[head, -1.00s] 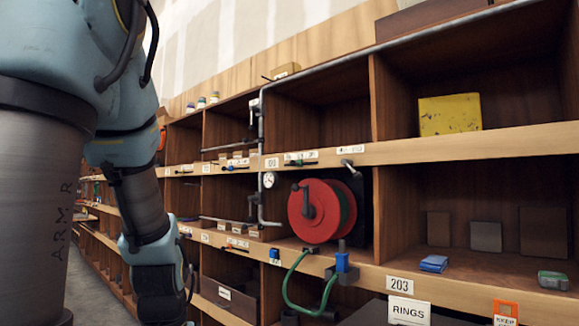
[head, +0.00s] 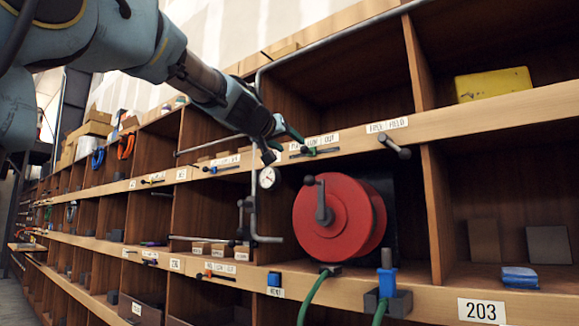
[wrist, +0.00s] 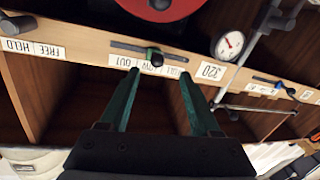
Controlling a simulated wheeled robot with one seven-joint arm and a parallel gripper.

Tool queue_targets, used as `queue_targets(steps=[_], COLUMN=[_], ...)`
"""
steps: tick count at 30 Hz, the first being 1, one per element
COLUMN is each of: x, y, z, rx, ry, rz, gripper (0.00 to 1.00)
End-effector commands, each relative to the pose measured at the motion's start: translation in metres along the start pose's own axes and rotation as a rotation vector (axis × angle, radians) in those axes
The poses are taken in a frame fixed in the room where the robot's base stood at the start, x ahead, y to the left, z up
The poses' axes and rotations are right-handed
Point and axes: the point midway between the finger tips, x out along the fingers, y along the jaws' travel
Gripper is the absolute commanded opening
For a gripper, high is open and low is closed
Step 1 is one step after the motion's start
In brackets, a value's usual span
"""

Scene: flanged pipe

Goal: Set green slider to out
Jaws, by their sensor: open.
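The green slider (head: 312,150) is on the upper wooden rail, above and left of the red reel. Its dark track runs along the rail, with a label strip reading LOW and OUT above it. In the wrist view, upside down, the slider's green and black knob (wrist: 153,55) is near the middle of its track, by LOW; OUT is toward the picture's left. My gripper (head: 284,145) is in front of this rail, just left of the slider. In the wrist view my gripper (wrist: 159,73) has its green fingers apart and empty, the knob showing just beyond and between the tips.
A dial gauge (head: 268,178) and grey pipe (head: 253,205) are below and left of the slider. The red reel (head: 335,218) juts out below right. Another slider (head: 222,169) is further left on the rail.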

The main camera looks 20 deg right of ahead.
Motion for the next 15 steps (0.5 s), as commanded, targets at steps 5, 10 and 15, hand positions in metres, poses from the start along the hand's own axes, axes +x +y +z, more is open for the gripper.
queue_targets(steps=[5, 10, 15], x=[0.007, 0.034, 0.067], y=[0.009, 0.009, 0.009], z=[-0.011, -0.013, -0.014], rx=[0.0, -0.002, -0.001], ry=[0.023, 0.02, 0.02], rz=[0.016, 0.014, 0.014], gripper=[0.64, 0.64, 0.64])
